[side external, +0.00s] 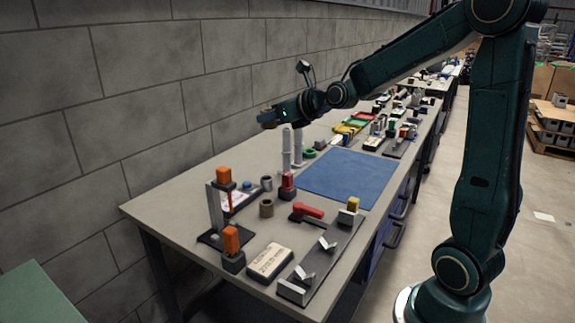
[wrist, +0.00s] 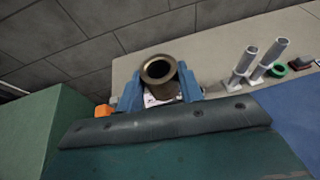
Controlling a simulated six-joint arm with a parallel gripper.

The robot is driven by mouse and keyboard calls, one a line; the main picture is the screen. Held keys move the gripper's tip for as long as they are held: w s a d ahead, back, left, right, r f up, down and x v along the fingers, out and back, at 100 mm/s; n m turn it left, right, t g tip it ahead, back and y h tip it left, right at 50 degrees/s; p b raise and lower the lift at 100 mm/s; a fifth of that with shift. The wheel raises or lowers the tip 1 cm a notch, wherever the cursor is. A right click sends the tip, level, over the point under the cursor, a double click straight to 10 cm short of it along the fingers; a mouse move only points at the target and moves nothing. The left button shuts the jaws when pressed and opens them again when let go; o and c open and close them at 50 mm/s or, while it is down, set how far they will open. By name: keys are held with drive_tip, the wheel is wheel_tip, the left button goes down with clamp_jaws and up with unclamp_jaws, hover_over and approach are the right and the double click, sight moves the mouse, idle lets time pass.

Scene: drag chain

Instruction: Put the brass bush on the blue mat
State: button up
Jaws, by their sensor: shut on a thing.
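The brass bush (wrist: 158,70) is a hollow, flared brown-gold ring in the wrist view. My gripper (wrist: 160,88) is shut on it, with a blue finger on each side. In the side view my gripper (side external: 268,117) is high above the far-left part of the bench, near the wall; the bush is small and hard to make out there. The blue mat (side external: 350,178) lies flat and bare on the bench, to the right of and below my gripper. Part of the mat (wrist: 297,112) shows at the right of the wrist view.
Two grey upright cylinders (side external: 292,148) stand between my gripper and the mat, beside a green ring (side external: 309,153). The block wall (side external: 150,85) is close behind.

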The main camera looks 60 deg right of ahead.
drive_tip(key=d+m+h, duration=0.2)
drive_tip(key=d+h, duration=0.1)
drive_tip(key=d, duration=1.3)
drive_tip(key=m+g+h, duration=0.2)
drive_tip(key=m, duration=0.1)
hover_over(332, 173)
wheel_tip(332, 173, down, 4)
drive_tip(key=shift+f, duration=10.75)
drive_tip(key=shift+f, duration=0.15)
drive_tip(key=o, duration=1.2)
